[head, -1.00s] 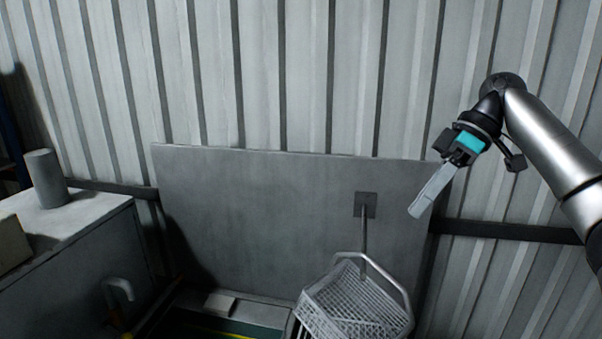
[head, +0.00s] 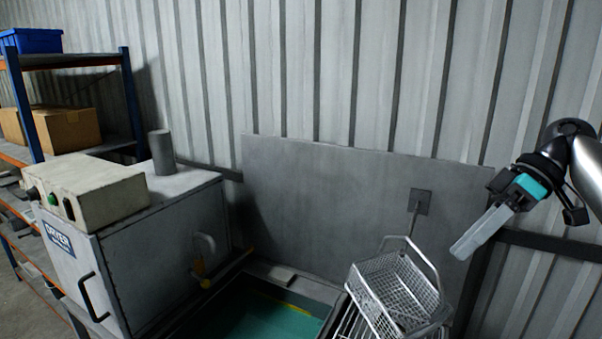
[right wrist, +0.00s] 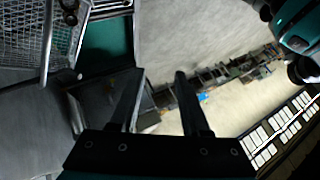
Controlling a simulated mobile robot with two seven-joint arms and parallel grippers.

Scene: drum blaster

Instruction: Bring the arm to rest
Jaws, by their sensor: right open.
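My right gripper (head: 482,232) is raised at the right of the head view, in front of the corrugated wall and above and to the right of a wire basket (head: 395,290). It is open and empty, with its two fingers apart in the right wrist view (right wrist: 158,105). From the head camera the fingers overlap and look like one. My left gripper is not in view.
The basket hangs tilted by a hook at the edge of a tank with green liquid (head: 262,318). A grey dryer cabinet (head: 150,255) stands at the left. Behind it is a shelf rack (head: 75,60) with a cardboard box (head: 66,130) and a blue crate (head: 32,40). Free air surrounds the right gripper.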

